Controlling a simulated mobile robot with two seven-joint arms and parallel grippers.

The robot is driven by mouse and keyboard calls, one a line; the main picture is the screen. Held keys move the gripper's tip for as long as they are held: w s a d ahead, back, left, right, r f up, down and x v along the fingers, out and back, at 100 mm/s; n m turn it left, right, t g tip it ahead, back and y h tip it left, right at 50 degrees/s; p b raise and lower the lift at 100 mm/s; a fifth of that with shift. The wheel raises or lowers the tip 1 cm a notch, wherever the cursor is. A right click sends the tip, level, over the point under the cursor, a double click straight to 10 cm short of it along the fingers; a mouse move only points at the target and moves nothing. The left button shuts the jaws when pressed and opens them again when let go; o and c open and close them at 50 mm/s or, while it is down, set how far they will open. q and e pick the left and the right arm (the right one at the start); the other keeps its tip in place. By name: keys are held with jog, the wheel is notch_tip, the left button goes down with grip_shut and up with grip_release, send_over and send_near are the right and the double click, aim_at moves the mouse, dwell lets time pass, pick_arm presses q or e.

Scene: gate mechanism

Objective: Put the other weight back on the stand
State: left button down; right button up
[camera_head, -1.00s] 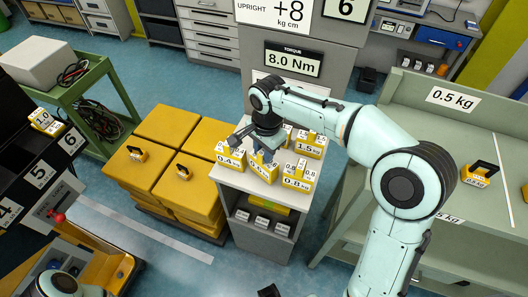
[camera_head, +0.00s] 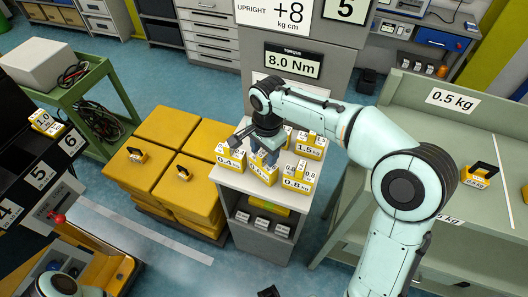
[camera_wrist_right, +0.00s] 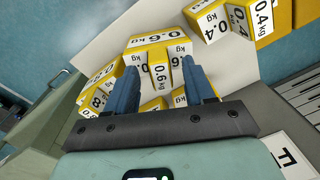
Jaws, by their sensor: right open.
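The stand is a grey cabinet with a pale top (camera_head: 240,187). It carries several yellow weights with white labels: a 0.4 kg weight (camera_head: 229,157), a 0.6 kg weight (camera_head: 262,174), a 0.8 kg weight (camera_head: 297,178) and a 1.5 kg weight (camera_head: 312,147). My right gripper (camera_head: 262,153) is low over the 0.6 kg weight, pointing down. In the right wrist view its open fingers (camera_wrist_right: 160,82) stand on either side of the upper part of the 0.6 kg weight (camera_wrist_right: 158,48). Contact cannot be told. My left gripper does not show.
Large yellow blocks (camera_head: 172,130) stand left of the stand, two with small handled weights on top. A green bench (camera_head: 440,140) at right holds a yellow weight (camera_head: 478,177) behind my right arm. A torque display (camera_head: 292,62) reads 8.0 Nm.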

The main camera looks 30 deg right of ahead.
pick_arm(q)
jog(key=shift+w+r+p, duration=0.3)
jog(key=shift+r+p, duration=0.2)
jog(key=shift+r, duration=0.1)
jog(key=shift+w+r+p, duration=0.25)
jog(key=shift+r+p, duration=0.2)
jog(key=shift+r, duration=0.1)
pick_arm(e)
notch_tip(320, 180, up, 11)
jog(key=shift+s+r, duration=0.15)
jog(key=shift+s, duration=0.2)
jog(key=shift+d, duration=0.1)
